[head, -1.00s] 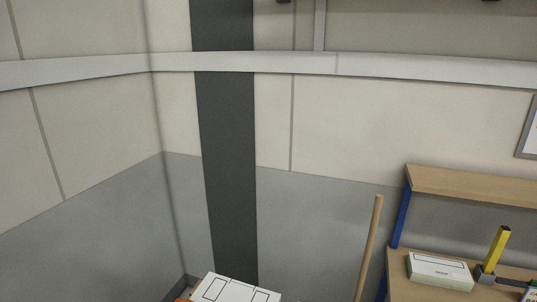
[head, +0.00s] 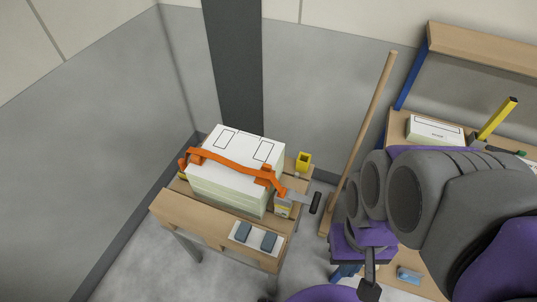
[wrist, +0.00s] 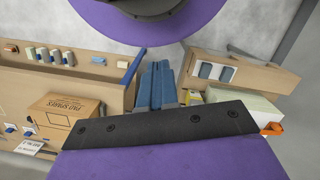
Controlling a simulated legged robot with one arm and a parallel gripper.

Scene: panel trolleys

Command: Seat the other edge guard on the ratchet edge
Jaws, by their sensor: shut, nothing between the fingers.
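A stack of white panels (head: 228,180) lies on a small wooden trolley (head: 212,233). An orange strap (head: 230,160) runs over its top and down at both ends. The ratchet (head: 300,200), grey with a black handle, sits at the stack's right end. Two blue-grey pieces, which look like edge guards, lie on a white mat at the front: the left piece (head: 243,232) and the right piece (head: 268,240). They also show in the wrist view (wrist: 215,72). My gripper (head: 370,262) is shut and empty, right of the trolley and clear of it.
A yellow holder (head: 304,161) stands behind the ratchet. A broom-like wooden pole (head: 368,120) leans right of the trolley. A bench with a white box (head: 435,131) and a yellow upright (head: 497,119) is at the right. In the wrist view, a cardboard box (wrist: 64,113) sits left.

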